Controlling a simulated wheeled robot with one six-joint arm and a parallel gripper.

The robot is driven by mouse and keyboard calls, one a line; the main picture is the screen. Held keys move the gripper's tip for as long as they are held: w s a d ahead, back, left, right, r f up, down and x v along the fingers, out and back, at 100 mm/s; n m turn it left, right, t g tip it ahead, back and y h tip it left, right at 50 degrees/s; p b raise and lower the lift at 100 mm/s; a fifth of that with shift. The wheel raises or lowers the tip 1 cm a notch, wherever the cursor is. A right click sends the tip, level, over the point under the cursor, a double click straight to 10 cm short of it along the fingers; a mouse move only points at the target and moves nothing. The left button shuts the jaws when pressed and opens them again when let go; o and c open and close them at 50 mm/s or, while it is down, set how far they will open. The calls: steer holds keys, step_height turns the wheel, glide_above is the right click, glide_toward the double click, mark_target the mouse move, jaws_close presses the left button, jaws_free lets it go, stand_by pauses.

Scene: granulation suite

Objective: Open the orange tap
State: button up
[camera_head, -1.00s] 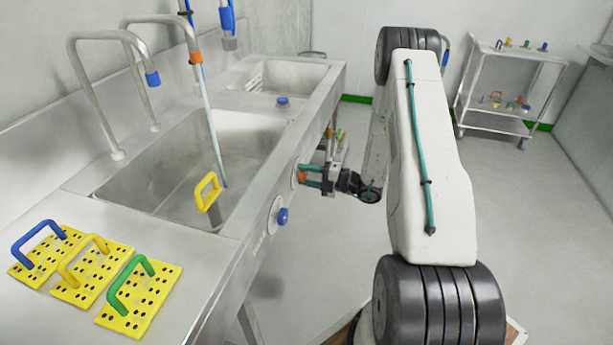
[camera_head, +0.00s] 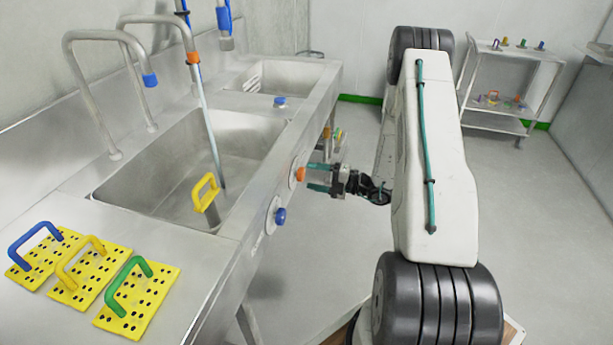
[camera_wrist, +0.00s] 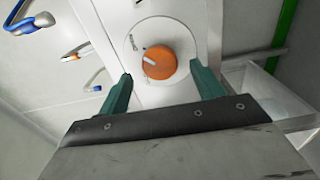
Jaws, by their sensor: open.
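The orange tap (camera_wrist: 159,66) is a round knob with a pale pointer mark, set on a white round plate (camera_wrist: 185,38) on the sink's front panel. In the head view the orange tap (camera_head: 300,174) shows on the sink front, just left of my gripper (camera_head: 318,177). In the wrist view my gripper (camera_wrist: 157,88) is open, with its green fingers apart, one on each side of the knob and a little below it in the picture. The fingers look empty. I cannot tell whether either finger touches the knob.
A blue knob (camera_head: 280,215) sits nearer on the same front panel. The sink basin (camera_head: 150,185) holds a yellow-handled piece (camera_head: 205,194). Yellow perforated plates with handles (camera_head: 137,300) lie on the counter.

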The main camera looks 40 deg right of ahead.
steer(key=shift+v, duration=2.05)
